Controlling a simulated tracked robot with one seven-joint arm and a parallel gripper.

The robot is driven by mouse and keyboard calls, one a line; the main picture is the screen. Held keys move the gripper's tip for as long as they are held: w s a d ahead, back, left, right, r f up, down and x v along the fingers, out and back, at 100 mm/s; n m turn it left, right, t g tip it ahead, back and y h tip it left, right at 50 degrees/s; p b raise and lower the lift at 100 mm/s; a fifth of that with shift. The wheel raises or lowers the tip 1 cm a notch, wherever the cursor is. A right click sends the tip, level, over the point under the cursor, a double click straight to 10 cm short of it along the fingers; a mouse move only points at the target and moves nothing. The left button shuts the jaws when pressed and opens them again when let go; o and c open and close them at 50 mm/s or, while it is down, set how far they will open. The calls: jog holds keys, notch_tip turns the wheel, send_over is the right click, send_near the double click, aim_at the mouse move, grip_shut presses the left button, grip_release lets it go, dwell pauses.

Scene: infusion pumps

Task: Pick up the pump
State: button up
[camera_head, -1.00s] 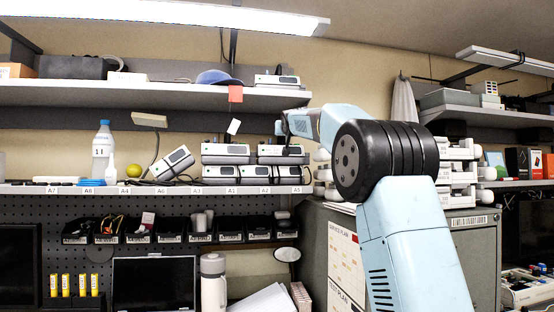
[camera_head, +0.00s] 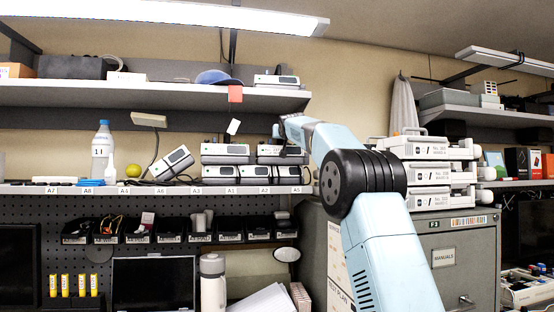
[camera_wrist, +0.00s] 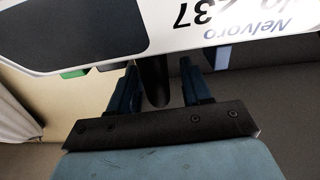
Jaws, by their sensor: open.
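A white pump (camera_wrist: 215,25) with a dark screen fills the top of the wrist view, its lettering "Nelvoro" and "237" upside down. A dark post (camera_wrist: 154,80) under it lies between the two blue fingers of my gripper (camera_wrist: 161,68). The fingers stand apart on either side of the post; I cannot tell whether they touch it. In the head view my gripper (camera_head: 278,133) is at the right stack of pumps (camera_head: 280,160) on the middle shelf, partly hidden by my arm. Another stack of pumps (camera_head: 225,161) stands just left.
A tilted pump (camera_head: 172,163), a yellow-green ball (camera_head: 133,171) and a bottle (camera_head: 101,152) stand further left on the shelf (camera_head: 25,189). An upper shelf (camera_head: 150,95) hangs above. More white pumps (camera_head: 432,174) are stacked on the grey cabinet (camera_head: 470,255) at right.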

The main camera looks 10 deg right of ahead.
grip_shut()
dwell(0.3)
dwell(0.8)
jog(key=shift+s+r, duration=0.1)
jog(key=shift+r, duration=0.05)
